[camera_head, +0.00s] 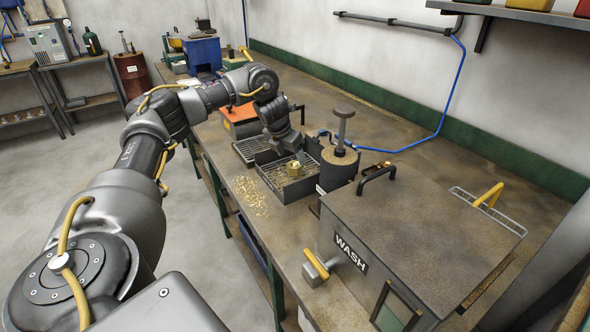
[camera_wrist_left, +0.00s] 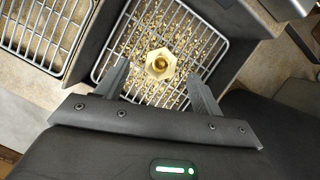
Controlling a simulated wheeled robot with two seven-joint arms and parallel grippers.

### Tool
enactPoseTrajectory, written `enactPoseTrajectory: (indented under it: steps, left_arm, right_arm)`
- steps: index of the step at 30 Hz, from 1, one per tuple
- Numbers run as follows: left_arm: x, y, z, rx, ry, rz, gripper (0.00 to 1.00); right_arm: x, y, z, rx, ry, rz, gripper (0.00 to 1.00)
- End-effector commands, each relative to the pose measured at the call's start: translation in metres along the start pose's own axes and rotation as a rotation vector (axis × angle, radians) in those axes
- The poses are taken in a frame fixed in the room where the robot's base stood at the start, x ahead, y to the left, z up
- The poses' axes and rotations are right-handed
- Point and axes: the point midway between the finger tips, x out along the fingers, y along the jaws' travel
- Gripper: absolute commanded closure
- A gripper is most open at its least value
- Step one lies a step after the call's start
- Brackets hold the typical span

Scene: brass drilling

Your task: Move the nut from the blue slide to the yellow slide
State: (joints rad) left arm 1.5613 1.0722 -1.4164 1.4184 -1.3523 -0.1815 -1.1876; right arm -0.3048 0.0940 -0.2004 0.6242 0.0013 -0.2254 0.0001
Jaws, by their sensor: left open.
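A brass nut (camera_head: 294,170) sits on a wire grate inside a dark square tray (camera_head: 286,195). In the left wrist view the nut (camera_wrist_left: 160,63) is a hex shape with a round hole, lying among brass chips. My left gripper (camera_head: 299,157) is over the tray. In the left wrist view its two fingers (camera_wrist_left: 158,75) are open and apart, one to each side of the nut and slightly nearer the camera, with no clear contact. I cannot make out a blue slide or a yellow slide for certain. My right gripper is not in view.
A round dark post stand (camera_head: 341,165) is just right of the tray. A box marked WASH (camera_head: 420,225), with handles, fills the right front. A second grate (camera_head: 252,149) and an orange-topped box (camera_head: 240,120) are behind. Brass chips (camera_head: 252,193) lie along the bench's left edge.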

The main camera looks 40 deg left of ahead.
Motion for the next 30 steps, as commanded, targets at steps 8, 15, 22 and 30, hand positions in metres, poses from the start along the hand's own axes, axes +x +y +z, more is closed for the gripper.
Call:
enactPoseTrajectory:
  steps: [8, 15, 22, 30]
  left_arm:
    - [0.012, -0.001, -0.001, 0.002, 0.003, 0.001, 0.33]
    - [0.047, -0.002, -0.003, 0.0, 0.002, 0.0, 0.33]
    - [0.054, -0.002, -0.003, 0.001, 0.0, 0.0, 0.33]
    - [0.054, -0.002, -0.003, 0.001, -0.001, 0.0, 0.55]
  right_arm:
    - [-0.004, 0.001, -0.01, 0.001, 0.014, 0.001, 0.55]
    - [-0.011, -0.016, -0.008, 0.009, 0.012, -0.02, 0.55]
    - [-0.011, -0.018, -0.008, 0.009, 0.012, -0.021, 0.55]
    - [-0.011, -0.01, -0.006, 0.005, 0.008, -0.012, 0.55]
